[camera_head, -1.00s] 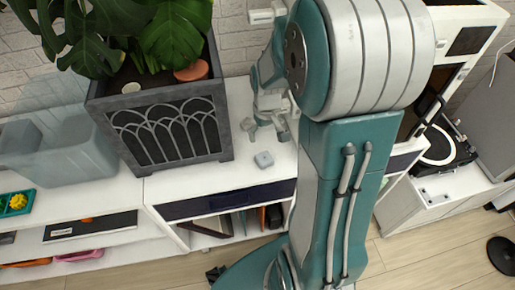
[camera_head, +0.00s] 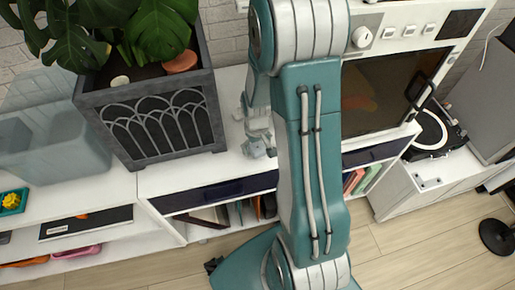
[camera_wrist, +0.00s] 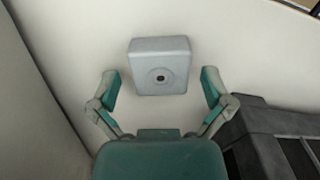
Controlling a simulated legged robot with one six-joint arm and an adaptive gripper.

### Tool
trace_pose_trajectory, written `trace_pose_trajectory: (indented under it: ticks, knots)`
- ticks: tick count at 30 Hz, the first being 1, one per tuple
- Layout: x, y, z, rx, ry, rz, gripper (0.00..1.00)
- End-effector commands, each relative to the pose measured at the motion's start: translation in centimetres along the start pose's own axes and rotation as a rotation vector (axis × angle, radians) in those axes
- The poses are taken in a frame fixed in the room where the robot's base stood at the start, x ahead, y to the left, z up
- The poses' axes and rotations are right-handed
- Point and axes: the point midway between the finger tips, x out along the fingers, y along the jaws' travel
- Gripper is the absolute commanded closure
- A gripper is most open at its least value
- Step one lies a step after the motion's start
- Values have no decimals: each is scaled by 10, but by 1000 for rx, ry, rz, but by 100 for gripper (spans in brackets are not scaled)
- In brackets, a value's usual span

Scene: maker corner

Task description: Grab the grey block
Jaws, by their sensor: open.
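The grey block (camera_wrist: 160,65) is a small, rounded square with a dark round hole in its face. It lies on the white cabinet top (camera_head: 165,182). In the wrist view my gripper (camera_wrist: 160,88) is open, with one finger on each side of the block's lower part. Gaps show between the block and both fingers, so it is not gripped. In the head view my gripper (camera_head: 258,145) is low over the cabinet, right of the planter, and I cannot clearly separate the block from the fingers there.
A dark grey planter (camera_head: 160,122) with a large leafy plant stands just left of my gripper. A white appliance with a dark door (camera_head: 375,95) is to the right. A turntable (camera_head: 435,135) stands farther right. A translucent bin (camera_head: 60,150) is at the left.

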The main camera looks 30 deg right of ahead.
Motion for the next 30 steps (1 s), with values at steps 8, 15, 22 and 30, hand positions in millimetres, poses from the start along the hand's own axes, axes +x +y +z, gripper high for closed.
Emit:
trace_pose_trajectory:
  ticks: [8,15,22,30]
  knots:
    - [0,0,0,0,0,0,58]
    - [0,0,0,0,-1,0,84]
    - [-2,0,0,0,-1,0,84]
    - [-30,0,-1,0,4,1,84]
